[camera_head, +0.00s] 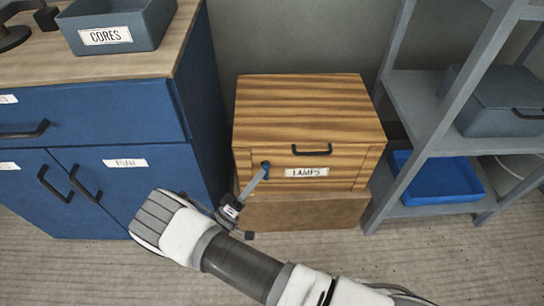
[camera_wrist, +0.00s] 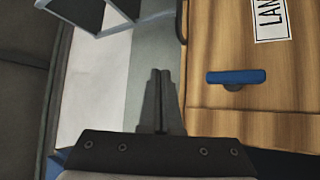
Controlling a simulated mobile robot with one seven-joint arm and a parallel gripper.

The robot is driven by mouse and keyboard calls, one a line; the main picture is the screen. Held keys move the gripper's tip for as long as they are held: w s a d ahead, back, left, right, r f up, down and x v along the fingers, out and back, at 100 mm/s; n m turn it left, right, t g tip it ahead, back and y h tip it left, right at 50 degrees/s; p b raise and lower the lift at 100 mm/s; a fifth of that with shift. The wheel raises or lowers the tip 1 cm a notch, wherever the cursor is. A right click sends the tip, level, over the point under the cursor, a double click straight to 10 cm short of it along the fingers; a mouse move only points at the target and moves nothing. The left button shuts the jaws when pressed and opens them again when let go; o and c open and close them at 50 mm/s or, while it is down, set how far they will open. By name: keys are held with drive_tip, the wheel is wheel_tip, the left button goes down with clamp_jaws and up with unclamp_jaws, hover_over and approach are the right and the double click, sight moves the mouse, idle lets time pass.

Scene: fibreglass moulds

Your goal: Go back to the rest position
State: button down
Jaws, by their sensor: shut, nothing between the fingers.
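My gripper (camera_head: 263,174) points at the front of the striped wooden LAMPS cabinet (camera_head: 310,118). In the wrist view its dark fingers (camera_wrist: 160,72) are shut together and hold nothing. A small blue latch handle (camera_head: 265,164) sits on the cabinet front, left of the LAMPS label. The wrist view shows the handle (camera_wrist: 236,76) to the right of my fingers, with a visible gap between them in the picture. The cabinet door looks closed. My arm reaches in from the bottom of the head view and bends back towards the cabinet.
A blue cabinet (camera_head: 95,110) with black handles stands at the left, bearing a grey CORES bin (camera_head: 118,25). A grey shelf rack (camera_head: 420,100) stands at the right with a blue tray (camera_head: 440,180) and a grey case (camera_head: 495,98). Some floor (camera_head: 420,255) is free in front.

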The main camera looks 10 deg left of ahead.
drive_tip(key=shift+v, duration=2.35)
drive_tip(key=shift+d, duration=0.1)
drive_tip(key=w+d+r+m+g+h, duration=0.45)
drive_tip(key=d+r+g, duration=0.35)
drive_tip(key=r+g, duration=0.25)
drive_tip(key=s+d+r+m+g+y, duration=0.1)
drive_tip(key=s+d+r+g+y, duration=0.4)
drive_tip(key=d+r, duration=0.3)
drive_tip(key=s+d+r+m+g+y, duration=0.2)
drive_tip(key=d+r+g+y, duration=0.3)
drive_tip(key=d+r, duration=0.4)
drive_tip(key=s+d+r+t+y, duration=0.3)
drive_tip(key=s+r+t+y, duration=0.4)
drive_tip(key=s, duration=0.2)
wheel_tip(320, 180, up, 26)
drive_tip(key=p, duration=2.6)
drive_tip(key=shift+r, duration=0.2)
